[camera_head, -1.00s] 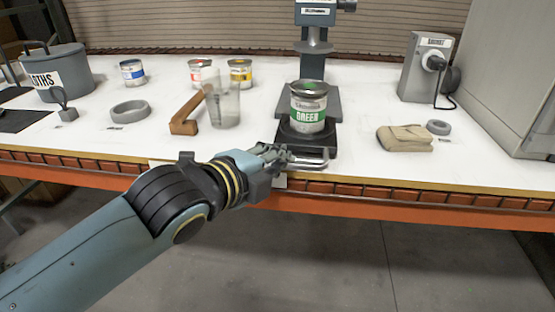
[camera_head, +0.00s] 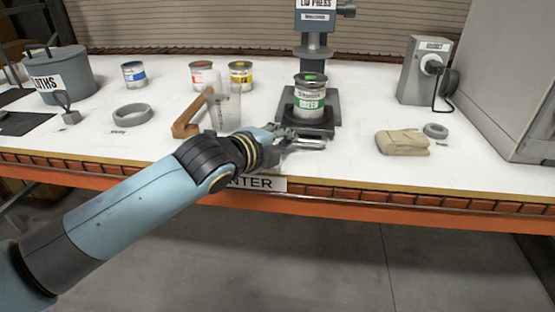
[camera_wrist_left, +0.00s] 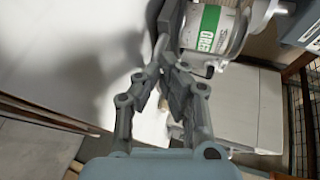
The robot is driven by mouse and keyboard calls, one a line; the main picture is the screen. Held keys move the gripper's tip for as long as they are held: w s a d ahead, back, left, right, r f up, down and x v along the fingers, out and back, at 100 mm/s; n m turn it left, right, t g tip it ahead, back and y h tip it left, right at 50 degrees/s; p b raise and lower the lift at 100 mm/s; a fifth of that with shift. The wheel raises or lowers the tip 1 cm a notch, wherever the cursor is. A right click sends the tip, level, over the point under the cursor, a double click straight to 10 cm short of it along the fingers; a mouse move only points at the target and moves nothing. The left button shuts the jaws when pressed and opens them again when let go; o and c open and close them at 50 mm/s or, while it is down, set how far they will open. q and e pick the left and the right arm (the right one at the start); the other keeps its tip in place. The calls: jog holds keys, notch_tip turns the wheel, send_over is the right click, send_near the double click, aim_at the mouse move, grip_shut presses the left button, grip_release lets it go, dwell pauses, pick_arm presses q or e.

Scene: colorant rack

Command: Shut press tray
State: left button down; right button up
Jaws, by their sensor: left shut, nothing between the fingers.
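The lid press (camera_head: 316,50) stands at the back of the table. Its dark tray (camera_head: 322,131) is in front of the base, with a pale bar handle (camera_head: 309,145) at its front. A green-labelled can (camera_head: 309,98) stands upright on the tray, just in front of the press column; it also shows in the left wrist view (camera_wrist_left: 213,27). My left gripper (camera_head: 288,133) is shut and empty at the tray's front left, close to the handle. Whether it touches is hidden by the fingers. My right gripper is out of view.
A clear beaker (camera_head: 224,110) and a brown wooden piece (camera_head: 188,118) stand left of my gripper. Paint cans (camera_head: 241,75) stand behind. The table's front edge runs below my arm.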

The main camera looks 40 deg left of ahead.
aim_at(291, 118)
pick_arm(q)
jog(key=w+a, duration=0.1)
jog(key=w, duration=0.1)
jog(key=w+a, duration=0.2)
jog(key=w, duration=0.1)
jog(key=w+a, duration=0.1)
jog(key=w, duration=0.1)
jog(key=shift+w+a, duration=0.25)
jog(key=shift+r, duration=0.1)
jog(key=shift+w, duration=0.1)
